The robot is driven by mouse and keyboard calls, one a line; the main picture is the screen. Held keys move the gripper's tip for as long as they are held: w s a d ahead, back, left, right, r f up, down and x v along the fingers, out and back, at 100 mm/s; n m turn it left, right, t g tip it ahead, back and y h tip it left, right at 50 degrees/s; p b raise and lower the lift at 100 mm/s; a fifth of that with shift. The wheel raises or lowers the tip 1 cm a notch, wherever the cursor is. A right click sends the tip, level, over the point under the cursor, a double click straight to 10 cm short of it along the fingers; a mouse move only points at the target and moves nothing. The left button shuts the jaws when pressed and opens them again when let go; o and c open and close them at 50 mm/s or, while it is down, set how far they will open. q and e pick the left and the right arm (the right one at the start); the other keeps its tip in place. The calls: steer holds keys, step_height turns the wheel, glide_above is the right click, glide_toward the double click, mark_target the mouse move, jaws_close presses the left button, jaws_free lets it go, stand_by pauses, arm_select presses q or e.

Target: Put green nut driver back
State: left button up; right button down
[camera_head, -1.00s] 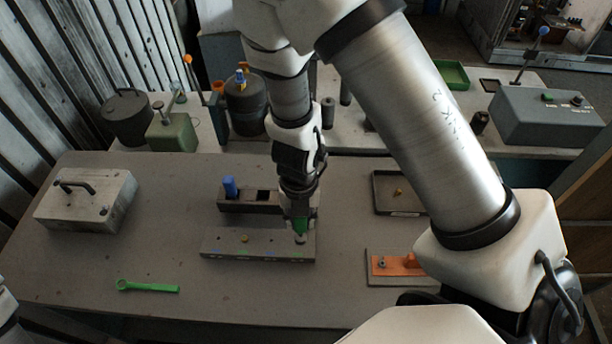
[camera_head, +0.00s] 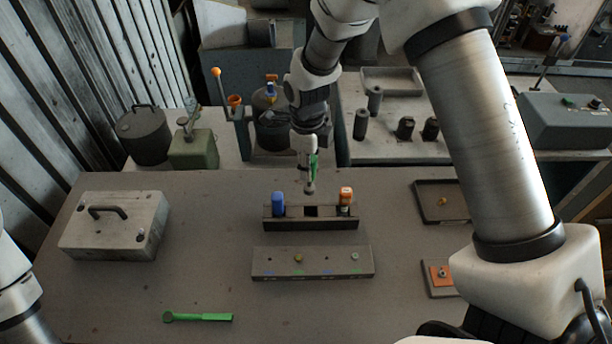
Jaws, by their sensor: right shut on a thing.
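My right gripper (camera_head: 308,158) is shut on the green nut driver (camera_head: 314,166). It holds the driver roughly upright, tip down, above the dark tool rack (camera_head: 283,224). The rack's middle slot (camera_head: 311,211) looks empty and lies just below the driver's tip; I cannot tell whether the tip is in it. A blue-handled driver (camera_head: 278,203) stands in the left slot and an orange-handled driver (camera_head: 346,198) in the right slot. Only part of my left arm shows at the left edge; its gripper is out of view.
A grey fixture bar (camera_head: 312,272) with small fasteners lies in front of the rack. A green wrench (camera_head: 198,317) lies at the front left. A grey metal box (camera_head: 116,226) stands at left. A dark tray (camera_head: 428,213) and a plate with an orange part (camera_head: 440,275) are at right.

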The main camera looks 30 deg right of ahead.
mark_target(310, 187)
steer(key=shift+s+d+f+b, duration=0.3)
steer(key=shift+f+b, duration=0.15)
steer(key=shift+f, duration=0.1)
steer(key=shift+s+d+f+b, duration=0.2)
steer(key=shift+s+f+b, duration=0.05)
steer(key=shift+f+b, duration=0.25)
steer(key=f+b, duration=0.2)
steer(key=w+a+f+b, duration=0.1)
steer(key=f, duration=0.1)
steer(key=shift+f, duration=0.35)
steer(key=shift+d+f+b, duration=0.1)
steer(key=shift+f+b, duration=0.2)
steer(key=shift+b, duration=0.05)
steer(key=shift+s+d+f, duration=0.1)
steer(key=shift+s+d, duration=0.1)
steer(key=shift+s, duration=0.05)
steer(key=shift+w+a, duration=0.1)
steer(key=shift+a, duration=0.05)
steer(key=shift+f, duration=0.2)
